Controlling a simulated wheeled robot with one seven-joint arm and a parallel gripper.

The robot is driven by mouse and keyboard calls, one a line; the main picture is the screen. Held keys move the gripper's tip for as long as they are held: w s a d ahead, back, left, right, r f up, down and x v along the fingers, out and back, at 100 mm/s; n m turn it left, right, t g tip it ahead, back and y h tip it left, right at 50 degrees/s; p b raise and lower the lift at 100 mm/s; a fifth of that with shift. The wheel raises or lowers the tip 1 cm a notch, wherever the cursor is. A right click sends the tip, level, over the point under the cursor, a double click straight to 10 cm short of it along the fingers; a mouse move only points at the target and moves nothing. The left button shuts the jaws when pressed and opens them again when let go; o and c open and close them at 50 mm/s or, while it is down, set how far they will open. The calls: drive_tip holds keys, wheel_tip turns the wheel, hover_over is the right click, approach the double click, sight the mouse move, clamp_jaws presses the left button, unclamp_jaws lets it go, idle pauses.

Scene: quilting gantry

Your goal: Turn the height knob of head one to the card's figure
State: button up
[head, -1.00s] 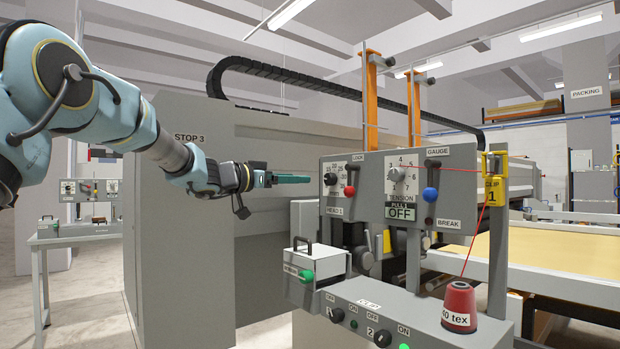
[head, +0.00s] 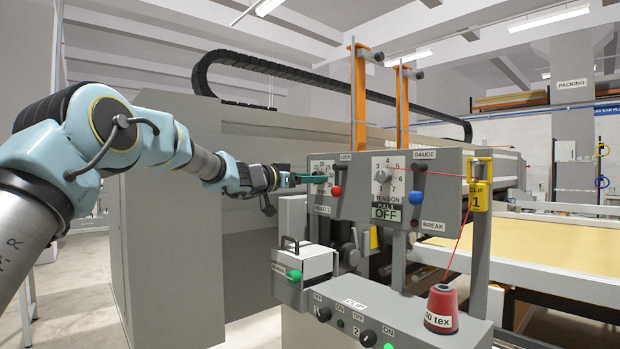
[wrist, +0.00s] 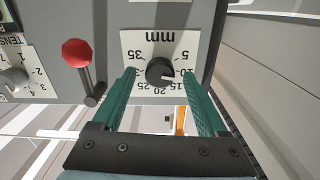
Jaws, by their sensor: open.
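The height knob (wrist: 160,71) is a black round knob on a white dial plate marked "mm" (wrist: 158,37), upside down in the wrist view. It sits on the grey head one panel (head: 346,212). My gripper (wrist: 158,74) is open, its two green fingers on either side of the knob with visible gaps. Whether the fingertips reach past the knob's face is unclear. In the head view my gripper (head: 308,179) is at the panel's left end and partly covers the dial. I cannot make out a card with a height figure.
The red-balled lock lever (wrist: 77,54) stands close beside the dial. The tension dial (head: 384,176) and blue-balled gauge lever (head: 416,197) are further right.

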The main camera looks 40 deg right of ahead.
clamp_jaws()
idle(0.5)
drive_tip(key=shift+m, duration=0.4)
drive_tip(key=shift+f+m+b, duration=0.15)
drive_tip(key=shift+m+b, duration=3.95)
drive_tip(key=shift+m, duration=3.65)
drive_tip(key=shift+f+m+b, duration=0.1)
drive_tip(key=shift+m+b, duration=3.95)
drive_tip(key=shift+m, duration=3.7)
